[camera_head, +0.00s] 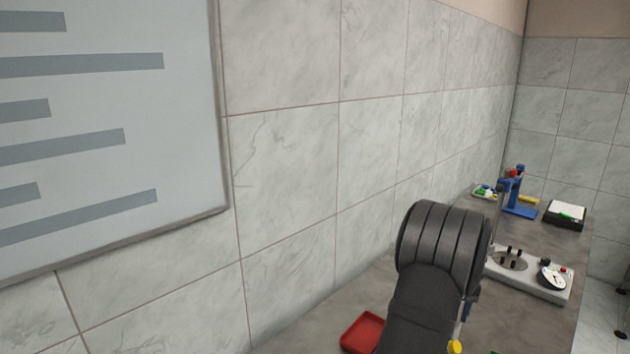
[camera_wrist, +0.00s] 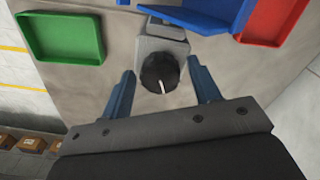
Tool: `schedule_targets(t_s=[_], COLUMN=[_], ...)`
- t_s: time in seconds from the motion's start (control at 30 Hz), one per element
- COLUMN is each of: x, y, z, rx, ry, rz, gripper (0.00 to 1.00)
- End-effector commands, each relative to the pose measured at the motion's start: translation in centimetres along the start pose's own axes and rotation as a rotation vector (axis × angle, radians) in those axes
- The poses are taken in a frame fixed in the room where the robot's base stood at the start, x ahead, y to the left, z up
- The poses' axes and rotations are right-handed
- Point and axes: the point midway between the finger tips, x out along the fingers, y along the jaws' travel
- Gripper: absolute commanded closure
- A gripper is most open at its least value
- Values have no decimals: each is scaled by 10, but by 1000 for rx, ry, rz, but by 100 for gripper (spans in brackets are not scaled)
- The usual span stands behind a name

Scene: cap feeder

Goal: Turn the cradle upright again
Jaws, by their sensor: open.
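In the wrist view, a round black knob (camera_wrist: 160,73) with a white pointer line sits on the front of a grey block (camera_wrist: 160,44). The pointer runs toward the picture's bottom. A blue angled piece (camera_wrist: 205,14), perhaps the cradle, shows behind the block, cut off by the top edge; I cannot tell its full tilt. My gripper (camera_wrist: 159,70) is open, with one blue finger on each side of the knob. Both fingers stand apart from it, and nothing is held. In the head view, my dark arm hides the gripper and this device.
A green tray (camera_wrist: 60,58) lies left of the block and a red tray (camera_wrist: 245,34) right of it. The head view shows a grey gauge unit (camera_head: 527,277), a blue stand (camera_head: 520,208) and a black tray (camera_head: 565,224) farther back. A tiled wall (camera_head: 285,170) bounds the bench.

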Motion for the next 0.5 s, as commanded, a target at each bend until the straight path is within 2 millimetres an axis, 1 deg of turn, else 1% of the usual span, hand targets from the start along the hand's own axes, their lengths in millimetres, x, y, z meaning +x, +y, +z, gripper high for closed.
schedule_targets(t_s=[0.17, 0.5], x=[0, 0], y=[0, 0], z=[0, 0], rx=[151, 546], ry=[0, 0], rz=[0, 0], gripper=[44, 44])
